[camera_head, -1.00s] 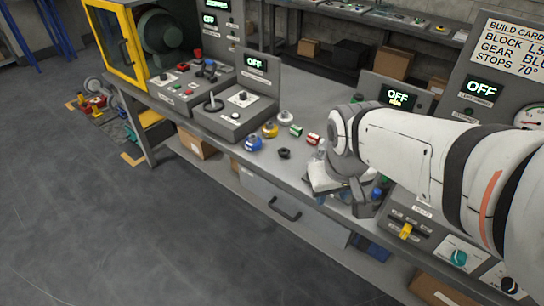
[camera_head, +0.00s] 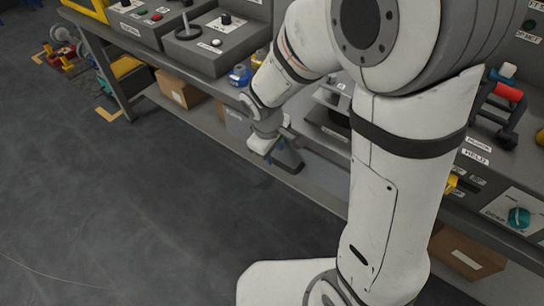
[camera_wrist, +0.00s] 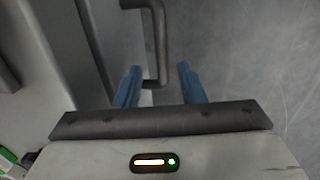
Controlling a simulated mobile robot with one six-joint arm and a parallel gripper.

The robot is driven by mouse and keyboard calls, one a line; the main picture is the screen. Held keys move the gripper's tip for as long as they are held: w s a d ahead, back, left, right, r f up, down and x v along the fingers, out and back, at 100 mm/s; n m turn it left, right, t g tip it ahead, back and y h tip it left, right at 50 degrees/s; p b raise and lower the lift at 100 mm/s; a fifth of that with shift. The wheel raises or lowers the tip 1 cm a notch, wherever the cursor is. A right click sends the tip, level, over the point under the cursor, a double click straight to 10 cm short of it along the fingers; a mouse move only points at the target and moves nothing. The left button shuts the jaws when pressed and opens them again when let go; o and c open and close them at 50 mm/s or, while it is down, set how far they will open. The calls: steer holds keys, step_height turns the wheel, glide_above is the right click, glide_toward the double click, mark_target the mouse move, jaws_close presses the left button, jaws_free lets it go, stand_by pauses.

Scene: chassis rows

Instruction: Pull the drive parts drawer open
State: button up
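The grey drawer front (camera_head: 237,122) shows under the bench edge in the head view, mostly hidden by my arm. Its dark bar handle (camera_wrist: 160,42) shows in the wrist view, standing out from the grey front. My gripper (camera_head: 288,162) is low in front of the bench, pointing down. In the wrist view the two blue fingers of my gripper (camera_wrist: 160,85) are apart. One end of the handle reaches between them, with a gap to the right finger. I cannot tell whether the left finger touches the handle. The drawer's label is not readable.
Cardboard boxes stand on the lower shelf, one at left (camera_head: 180,88) and one at right (camera_head: 467,250). The bench top carries a control panel with a lever (camera_head: 190,35) and a blue part (camera_head: 240,74). The floor (camera_head: 120,210) in front is clear.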

mark_target(275, 160)
steer(key=shift+w+d+f, duration=0.15)
steer(key=shift+f, duration=1.5)
steer(key=shift+c, duration=0.3)
jaws_close()
